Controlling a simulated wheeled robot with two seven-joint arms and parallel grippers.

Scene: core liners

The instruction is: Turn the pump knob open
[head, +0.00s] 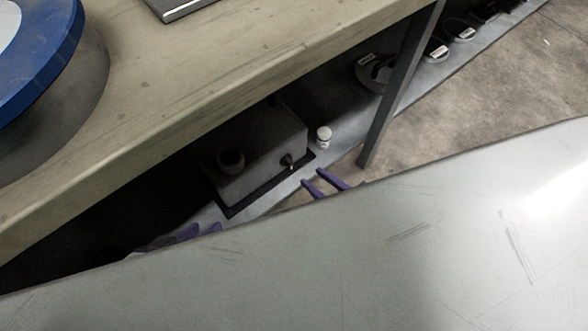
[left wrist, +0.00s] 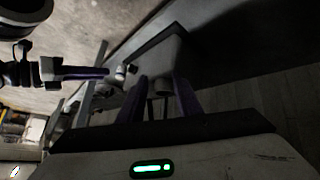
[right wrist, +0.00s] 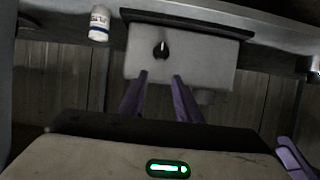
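The pump is a grey box on a dark base, on a shelf under the bench in the head view (head: 262,150); it also shows in the right wrist view (right wrist: 195,65) and left wrist view (left wrist: 155,50). Its small black knob (head: 288,161) is on the front; in the right wrist view the knob's (right wrist: 161,48) pale mark points up. My right gripper (head: 312,178) is open, its fingertips short of the knob and apart from it. My left gripper (left wrist: 160,88) is open, facing the pump's round port (left wrist: 163,86); contact is unclear. A pale panel partly hides both grippers in the head view.
A white capped bottle (head: 324,138) stands beside the pump, close to the knob side. The bench top (head: 190,75) overhangs the pump, and a dark metal leg (head: 400,90) stands to the right. Black items (head: 375,72) lie farther along the shelf.

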